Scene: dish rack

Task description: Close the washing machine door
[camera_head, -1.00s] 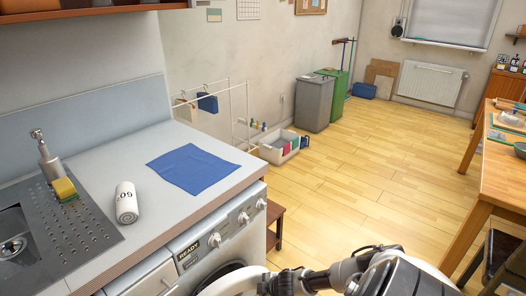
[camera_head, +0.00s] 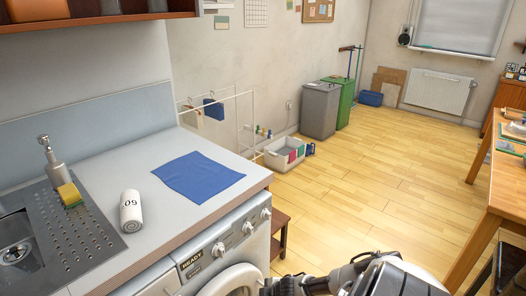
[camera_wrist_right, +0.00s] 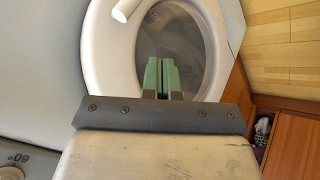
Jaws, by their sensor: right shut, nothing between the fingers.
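The white washing machine (camera_head: 222,243) stands under the counter at the lower middle of the head view. Its door (camera_head: 237,273), a white ring around dark glass, is cut off by the bottom edge and lies close to the machine's front; I cannot tell whether it is fully flush. In the right wrist view the door ring (camera_wrist_right: 97,50) fills the upper middle. My right gripper (camera_wrist_right: 160,62) is shut and empty, its green fingertips over the door's glass; contact is unclear. My left gripper is not in view.
A blue cloth (camera_head: 198,176), a rolled towel (camera_head: 131,212) and a sponge (camera_head: 70,195) lie on the counter. A wooden stool (camera_head: 280,235) stands right of the machine. A table (camera_head: 497,205) is at the right. The wooden floor between is open.

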